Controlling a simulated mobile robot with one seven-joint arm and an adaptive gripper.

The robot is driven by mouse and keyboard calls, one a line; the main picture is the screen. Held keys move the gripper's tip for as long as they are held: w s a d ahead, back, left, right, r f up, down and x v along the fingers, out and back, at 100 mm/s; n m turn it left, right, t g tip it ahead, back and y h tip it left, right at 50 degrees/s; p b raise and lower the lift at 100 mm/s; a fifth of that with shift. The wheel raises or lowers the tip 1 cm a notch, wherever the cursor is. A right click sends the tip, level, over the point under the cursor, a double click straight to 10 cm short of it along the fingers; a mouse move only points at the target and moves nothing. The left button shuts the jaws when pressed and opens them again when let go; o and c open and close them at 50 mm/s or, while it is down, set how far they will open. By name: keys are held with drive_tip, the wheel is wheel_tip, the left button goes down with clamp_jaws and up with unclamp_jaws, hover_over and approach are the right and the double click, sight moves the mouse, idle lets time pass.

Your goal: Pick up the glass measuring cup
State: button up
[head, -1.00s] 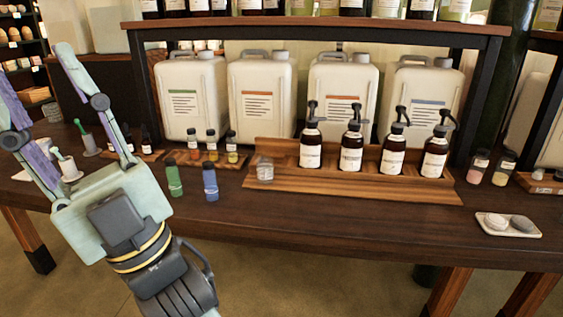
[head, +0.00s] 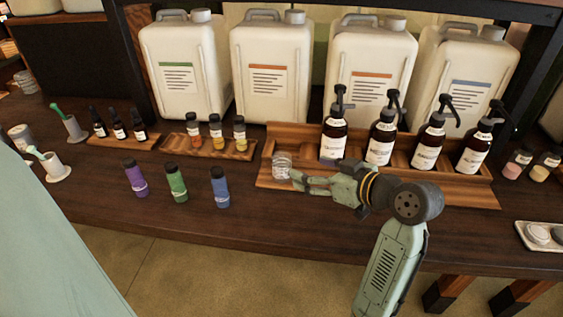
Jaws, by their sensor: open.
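The glass measuring cup (head: 282,164) is small and clear. It stands upright at the left end of the wooden tray (head: 270,185), left of the dark pump bottles. My gripper (head: 298,181) comes in from the right, low over the tray's front part, with its fingers pointing left at the cup. The fingertips are right beside the cup's lower right side and overlap its edge in the picture. I cannot tell whether they touch it or reach around it. The jaws are open, though the gap between them is hard to see from here.
Several pump bottles (head: 381,138) stand on the tray just behind my wrist. Purple (head: 136,180), green (head: 176,184) and blue (head: 220,188) small bottles stand left of the tray. Large white jugs (head: 270,75) line the back. The table front between the blue bottle and tray is clear.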

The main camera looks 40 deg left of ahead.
sight(289, 166)
drive_tip(key=shift+f, duration=0.4)
drive_tip(key=p+x, duration=0.3)
drive_tip(key=x, duration=0.7)
drive_tip(key=shift+s+f, duration=0.15)
drive_tip(key=shift+s, duration=0.05)
drive_tip(key=c, duration=1.3)
